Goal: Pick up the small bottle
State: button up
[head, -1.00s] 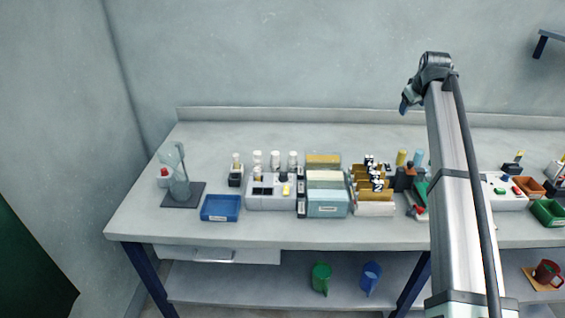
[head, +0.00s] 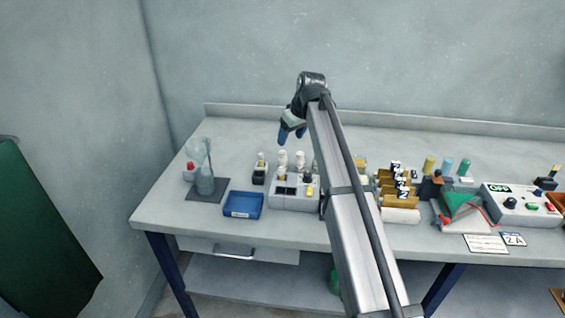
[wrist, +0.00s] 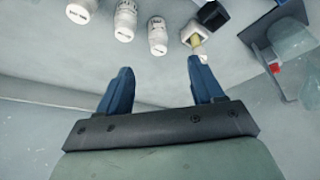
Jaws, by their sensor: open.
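My gripper (head: 291,134) has dark blue fingers, spread apart and empty in the wrist view (wrist: 160,70). In the head view it appears above the back of the bench, near the small white-topped bottles. One bottle (head: 283,158) and another (head: 300,159) stand behind a grey box; my arm partly covers this area. The wrist view shows white bottles (wrist: 125,20) and (wrist: 157,36) beyond the fingertips, with another cut by the top edge (wrist: 81,10). Nothing touches the fingers.
A blue tray (head: 243,205) lies at the front left. Glassware (head: 205,181) stands on a dark mat left of it. The grey box (head: 290,203) is in front of the bottles. Card racks (head: 391,188) and a control box (head: 515,207) stand right. The bench's back strip is fairly clear.

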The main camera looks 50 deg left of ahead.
aim_at(283, 158)
jog(key=x, duration=1.3)
jog(key=shift+w+a+f, duration=0.15)
jog(key=shift+w+f, duration=0.05)
jog(key=shift+f, duration=0.1)
jog(key=shift+c, duration=0.5)
jog(key=c, duration=1)
